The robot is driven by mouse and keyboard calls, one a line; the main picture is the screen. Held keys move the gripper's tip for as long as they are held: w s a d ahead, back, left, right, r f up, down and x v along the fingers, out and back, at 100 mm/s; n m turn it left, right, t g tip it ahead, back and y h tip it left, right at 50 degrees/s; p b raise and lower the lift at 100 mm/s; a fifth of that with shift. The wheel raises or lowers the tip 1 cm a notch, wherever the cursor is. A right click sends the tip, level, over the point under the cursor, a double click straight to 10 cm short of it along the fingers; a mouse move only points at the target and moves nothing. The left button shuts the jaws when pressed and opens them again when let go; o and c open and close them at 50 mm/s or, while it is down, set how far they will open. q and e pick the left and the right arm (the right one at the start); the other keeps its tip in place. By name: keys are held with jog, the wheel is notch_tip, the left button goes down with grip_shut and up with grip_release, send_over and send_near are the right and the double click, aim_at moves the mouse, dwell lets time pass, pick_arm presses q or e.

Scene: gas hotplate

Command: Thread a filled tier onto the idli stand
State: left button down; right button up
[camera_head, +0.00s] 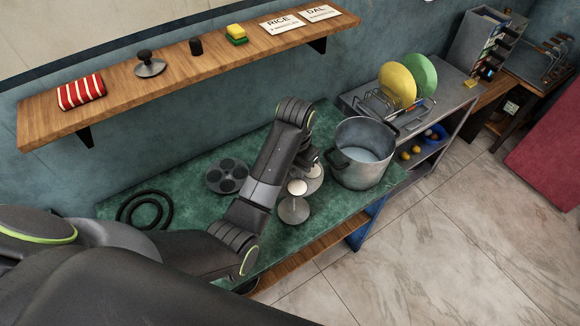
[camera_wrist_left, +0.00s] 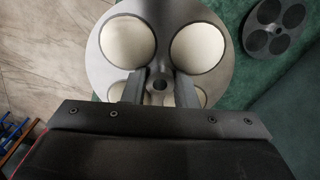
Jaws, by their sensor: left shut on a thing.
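My left gripper (camera_head: 309,160) points down over the counter. In the left wrist view its fingers (camera_wrist_left: 160,88) are shut on the central hub of a grey filled tier (camera_wrist_left: 103,68), whose round cups hold white batter. This tier (camera_head: 316,181) is partly hidden by the gripper in the head view; I cannot tell its height above the counter. An empty dark tier (camera_head: 228,177) lies to the left, also in the left wrist view (camera_wrist_left: 276,27). My right gripper is not in view.
A large grey pot (camera_head: 362,165) stands close to the right of the gripper. A black coil (camera_head: 145,207) lies at the counter's left. A wooden shelf (camera_head: 215,60) runs above the back. A rack with yellow and green plates (camera_head: 397,85) is beyond the pot.

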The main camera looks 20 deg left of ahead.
aim_at(294, 178)
pick_arm(q)
jog(key=shift+w+f, duration=0.1)
jog(key=shift+w, duration=0.1)
jog(key=shift+s+f, duration=0.2)
jog(key=shift+f, duration=1.55)
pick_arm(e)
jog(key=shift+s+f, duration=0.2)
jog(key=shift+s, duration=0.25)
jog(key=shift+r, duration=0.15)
